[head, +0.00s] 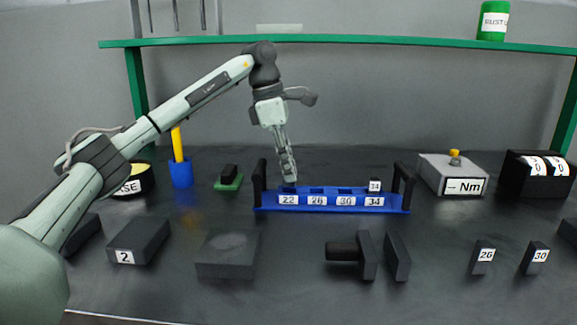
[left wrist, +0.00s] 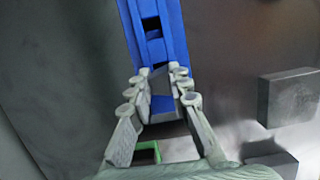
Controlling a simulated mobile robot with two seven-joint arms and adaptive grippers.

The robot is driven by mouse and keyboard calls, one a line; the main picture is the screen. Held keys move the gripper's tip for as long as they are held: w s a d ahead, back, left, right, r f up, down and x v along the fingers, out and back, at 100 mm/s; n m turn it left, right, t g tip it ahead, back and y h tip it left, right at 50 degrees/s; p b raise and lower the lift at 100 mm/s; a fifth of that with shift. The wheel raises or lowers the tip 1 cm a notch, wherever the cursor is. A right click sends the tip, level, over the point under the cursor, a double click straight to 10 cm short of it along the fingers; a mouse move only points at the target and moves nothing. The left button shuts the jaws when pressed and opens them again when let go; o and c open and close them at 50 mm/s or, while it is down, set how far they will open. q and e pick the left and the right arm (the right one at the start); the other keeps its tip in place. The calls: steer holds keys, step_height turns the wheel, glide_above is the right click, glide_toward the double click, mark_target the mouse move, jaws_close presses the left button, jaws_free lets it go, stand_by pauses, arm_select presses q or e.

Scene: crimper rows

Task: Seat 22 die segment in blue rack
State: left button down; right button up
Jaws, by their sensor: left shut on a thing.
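The blue rack (head: 330,208) stands mid-bench with dark end posts and slot labels 22, 26, 30 and 34. It also shows in the left wrist view (left wrist: 172,42). My left gripper (head: 289,177) points down at the rack's leftmost slot, over the 22 label. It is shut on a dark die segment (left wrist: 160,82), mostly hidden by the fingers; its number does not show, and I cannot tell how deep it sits. A segment marked 34 (head: 375,185) stands in the 34 slot. The 26 and 30 slots look empty. My right gripper is out of view.
Segments 26 (head: 482,258) and 30 (head: 535,258) stand at front right. Dark blocks (head: 227,255) lie in front of the rack. A green-based block (head: 229,178) and a blue cup (head: 181,172) are left of it; an Nm box (head: 452,174) is right. A green shelf (head: 350,43) spans above.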

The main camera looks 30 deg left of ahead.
arm_select(q)
steer(key=shift+a+b+x, duration=0.15)
steer(key=shift+b+x, duration=0.1)
steer(key=shift+x, duration=0.45)
steer(key=shift+a+b+x, duration=0.15)
steer(key=shift+b+x, duration=0.1)
steer(key=shift+x, duration=0.4)
steer(key=c, duration=1.3)
jaws_free()
steer(key=shift+s+f, duration=0.15)
steer(key=shift+c, duration=0.2)
steer(key=v, duration=1.2)
